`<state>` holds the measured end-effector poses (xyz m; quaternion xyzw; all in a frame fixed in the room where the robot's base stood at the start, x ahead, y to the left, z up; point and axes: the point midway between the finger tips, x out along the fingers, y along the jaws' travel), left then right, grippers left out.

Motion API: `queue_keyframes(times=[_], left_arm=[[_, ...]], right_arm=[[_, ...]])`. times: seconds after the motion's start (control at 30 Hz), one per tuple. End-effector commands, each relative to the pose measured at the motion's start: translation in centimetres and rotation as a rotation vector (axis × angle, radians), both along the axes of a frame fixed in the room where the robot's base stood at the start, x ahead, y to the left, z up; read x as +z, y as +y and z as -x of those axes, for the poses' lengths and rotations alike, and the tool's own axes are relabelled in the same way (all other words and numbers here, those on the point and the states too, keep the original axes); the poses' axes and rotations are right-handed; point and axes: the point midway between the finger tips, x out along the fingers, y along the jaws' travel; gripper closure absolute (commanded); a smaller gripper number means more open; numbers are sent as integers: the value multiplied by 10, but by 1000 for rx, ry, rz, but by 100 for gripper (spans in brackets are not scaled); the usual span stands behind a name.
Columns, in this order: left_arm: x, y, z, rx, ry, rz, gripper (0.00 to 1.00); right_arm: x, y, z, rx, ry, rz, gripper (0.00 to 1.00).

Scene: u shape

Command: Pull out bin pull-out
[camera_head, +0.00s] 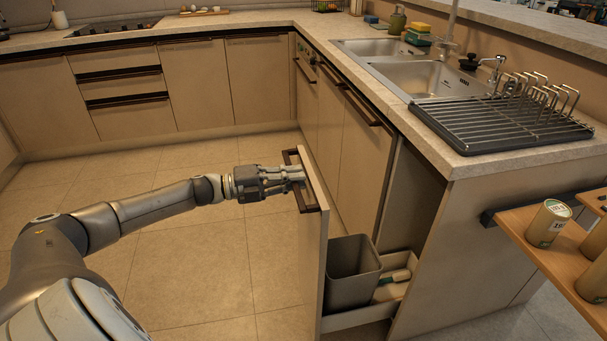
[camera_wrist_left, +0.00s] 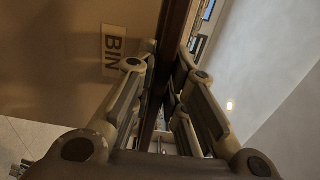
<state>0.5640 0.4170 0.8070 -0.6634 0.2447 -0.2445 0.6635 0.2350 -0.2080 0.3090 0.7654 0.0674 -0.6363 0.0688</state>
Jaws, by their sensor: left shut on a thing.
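The bin pull-out's tall front panel (camera_head: 314,240) stands out from the cabinet below the sink, so the pull-out is open. Behind it I see a grey bin (camera_head: 352,270) and a pale tray (camera_head: 398,270) with a brush-like item. My left gripper (camera_head: 298,175) is shut on the dark handle (camera_head: 306,190) at the top of the panel. In the left wrist view the handle (camera_wrist_left: 172,55) runs between the fingers, beside a "BIN" label (camera_wrist_left: 116,50). My right gripper is not in view.
The counter with a sink (camera_head: 425,78) and a dish rack (camera_head: 505,122) lies above the pull-out. A wooden shelf with cans (camera_head: 548,224) juts out at the right. The tiled floor at the left is clear.

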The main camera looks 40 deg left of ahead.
Motion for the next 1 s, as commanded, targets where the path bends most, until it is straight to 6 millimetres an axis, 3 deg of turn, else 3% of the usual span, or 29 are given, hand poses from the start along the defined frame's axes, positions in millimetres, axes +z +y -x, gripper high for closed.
queue_keyframes(times=[0.6, 0.63, 0.8, 1.0], left_arm=[[-1, 8, 10, 0, 2, -1, 100], [-1, 8, 10, 0, 2, -1, 84], [-1, 8, 10, 0, 1, 0, 64], [0, 8, 10, 0, 0, 0, 64]], right_arm=[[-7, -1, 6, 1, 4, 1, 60], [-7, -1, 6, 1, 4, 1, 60], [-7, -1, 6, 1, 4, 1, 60], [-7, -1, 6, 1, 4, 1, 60]])
